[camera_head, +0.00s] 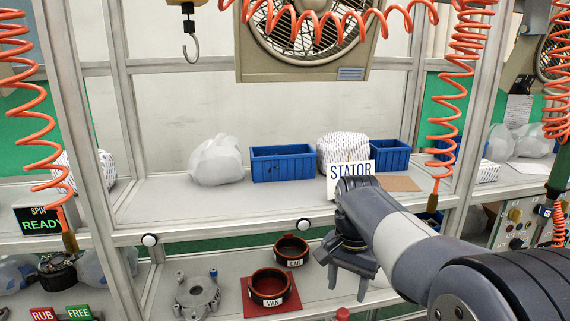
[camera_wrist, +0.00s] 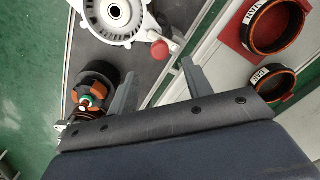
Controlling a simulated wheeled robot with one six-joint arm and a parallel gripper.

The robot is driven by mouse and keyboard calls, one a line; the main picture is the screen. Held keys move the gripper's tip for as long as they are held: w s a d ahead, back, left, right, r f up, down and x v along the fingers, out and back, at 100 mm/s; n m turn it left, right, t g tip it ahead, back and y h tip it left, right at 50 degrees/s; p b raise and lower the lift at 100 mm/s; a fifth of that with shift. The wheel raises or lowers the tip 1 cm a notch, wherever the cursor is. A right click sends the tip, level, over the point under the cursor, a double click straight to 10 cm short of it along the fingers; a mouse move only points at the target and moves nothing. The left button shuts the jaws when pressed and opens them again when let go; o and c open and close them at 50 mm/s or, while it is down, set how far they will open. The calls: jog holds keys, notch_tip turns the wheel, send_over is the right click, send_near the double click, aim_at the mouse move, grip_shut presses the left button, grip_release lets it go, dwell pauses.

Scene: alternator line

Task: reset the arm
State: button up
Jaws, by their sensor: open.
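My gripper (camera_head: 349,287) hangs from my arm, which reaches in from the lower right in the head view. It is in front of the shelf, right of the ring marked CAR (camera_head: 291,250). Its two fingers also show in the wrist view (camera_wrist: 158,82); they are apart, with nothing between them. In the wrist view the fingers lie over a dark surface and a pale rail. A round part with copper-coloured windings (camera_wrist: 97,85) is close beside the left finger.
The ring marked VAN (camera_head: 270,286) sits on a red mat (camera_head: 288,305). A grey metal housing (camera_head: 197,296) stands left of it. Blue bins (camera_head: 283,163) and a STATOR sign (camera_head: 350,170) stand on the upper shelf. Orange coiled hoses (camera_head: 455,90) and a hook (camera_head: 190,48) hang above.

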aim_at(348, 317)
notch_tip(348, 317, down, 11)
jog(key=shift+r, duration=0.1)
jog(key=shift+f+n, duration=0.2)
jog(key=shift+n, duration=0.1)
jog(key=shift+w+d+r+n+b, duration=0.15)
jog(key=shift+d+n+b, duration=0.2)
jog(key=shift+n, duration=0.7)
jog(key=shift+w+d+f+n+b, duration=0.1)
jog(key=shift+d+n+b, duration=0.2)
jog(key=shift+n, duration=0.75)
jog(key=shift+r, duration=0.1)
